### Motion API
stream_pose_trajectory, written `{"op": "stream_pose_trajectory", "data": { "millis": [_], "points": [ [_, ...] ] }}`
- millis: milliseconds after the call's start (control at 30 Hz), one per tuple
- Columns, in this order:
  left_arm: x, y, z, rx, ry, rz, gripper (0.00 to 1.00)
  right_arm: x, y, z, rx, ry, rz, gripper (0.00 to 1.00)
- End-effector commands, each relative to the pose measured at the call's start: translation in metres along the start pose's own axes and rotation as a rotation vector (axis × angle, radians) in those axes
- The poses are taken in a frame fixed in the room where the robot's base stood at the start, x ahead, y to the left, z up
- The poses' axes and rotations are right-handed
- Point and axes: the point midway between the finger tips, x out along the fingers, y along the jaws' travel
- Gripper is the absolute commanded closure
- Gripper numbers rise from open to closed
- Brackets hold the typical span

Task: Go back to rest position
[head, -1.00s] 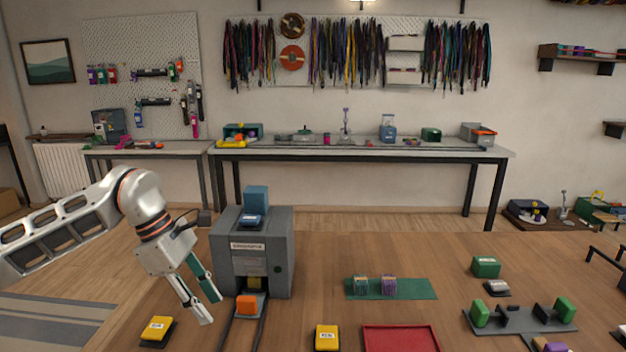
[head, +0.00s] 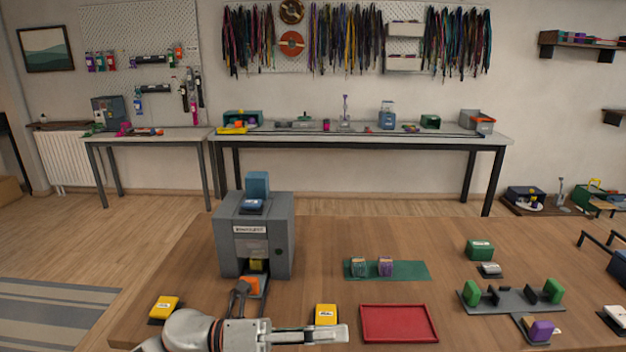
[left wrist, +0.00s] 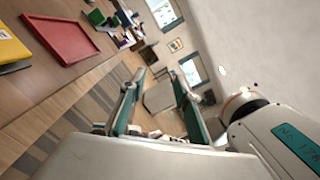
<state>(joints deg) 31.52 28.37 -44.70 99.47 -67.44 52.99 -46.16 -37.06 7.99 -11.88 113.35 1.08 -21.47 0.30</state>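My left gripper (head: 335,333) lies low at the bottom edge of the head view, in front of the table, pointing right. In the left wrist view the left gripper (left wrist: 158,82) has its two teal-lined fingers spread apart with nothing between them. My right gripper shows in neither view. The grey machine (head: 252,236) with a blue block (head: 257,185) on top stands at the table's left.
The red tray (head: 399,309) and a yellow block (head: 326,314) are close to the left gripper. Another yellow block (head: 164,307) lies at left. A green mat (head: 410,271) with two cord spools and a dark fixture (head: 510,300) with green blocks are further right.

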Motion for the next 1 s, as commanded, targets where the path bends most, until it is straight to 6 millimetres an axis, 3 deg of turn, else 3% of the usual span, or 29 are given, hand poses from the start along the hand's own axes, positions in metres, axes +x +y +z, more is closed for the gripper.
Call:
{"op": "stream_pose_trajectory", "data": {
  "millis": [133, 267, 367, 467, 567, 700, 900, 1000],
  "points": [
    [-0.008, 0.007, 0.008, -0.306, -0.291, -0.034, 0.68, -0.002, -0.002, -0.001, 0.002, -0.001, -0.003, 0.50],
    [-0.034, 0.031, 0.008, -0.592, -0.544, -0.041, 0.68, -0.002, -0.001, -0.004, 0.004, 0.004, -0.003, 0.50],
    [-0.063, 0.057, -0.005, -0.820, -0.737, -0.037, 0.68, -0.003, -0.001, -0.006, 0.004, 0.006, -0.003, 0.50],
    [-0.099, 0.086, -0.031, -1.052, -0.932, -0.022, 0.68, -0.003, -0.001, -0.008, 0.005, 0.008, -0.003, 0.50],
    [-0.137, 0.115, -0.073, -1.284, -1.126, -0.001, 0.68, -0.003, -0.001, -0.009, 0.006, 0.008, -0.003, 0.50],
    [-0.187, 0.142, -0.152, -1.585, -1.385, 0.041, 0.68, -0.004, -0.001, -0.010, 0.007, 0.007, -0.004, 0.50],
    [-0.235, 0.150, -0.258, -1.895, -1.668, 0.098, 0.68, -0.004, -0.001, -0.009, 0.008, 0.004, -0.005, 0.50],
    [-0.248, 0.147, -0.293, -1.984, -1.754, 0.118, 0.68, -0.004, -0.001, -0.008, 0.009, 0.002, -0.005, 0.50]
  ]
}}
